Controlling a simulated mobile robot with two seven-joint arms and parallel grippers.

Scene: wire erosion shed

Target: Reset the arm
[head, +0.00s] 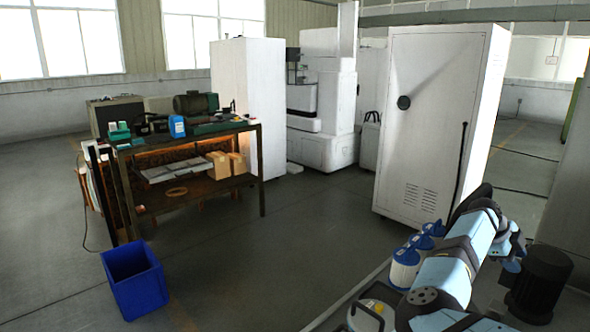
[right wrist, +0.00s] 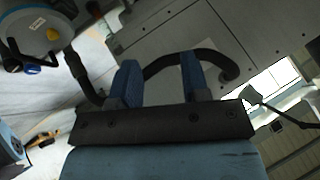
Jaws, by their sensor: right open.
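My right arm (head: 455,265), light blue and black, reaches in from the bottom right in the head view, over a surface with bottles. In the right wrist view my right gripper (right wrist: 160,70) shows two blue fingers standing apart on a black bar. Nothing is held between the fingers. A black curved hose or handle shows behind them. My left gripper and left arm are not in view.
White-and-blue bottles (head: 405,268) stand close beside my right arm. A tall white cabinet (head: 432,120) is behind it. A cluttered workbench (head: 190,198) and a blue bin (head: 135,280) stand at the left. The grey floor (head: 245,270) between them is clear.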

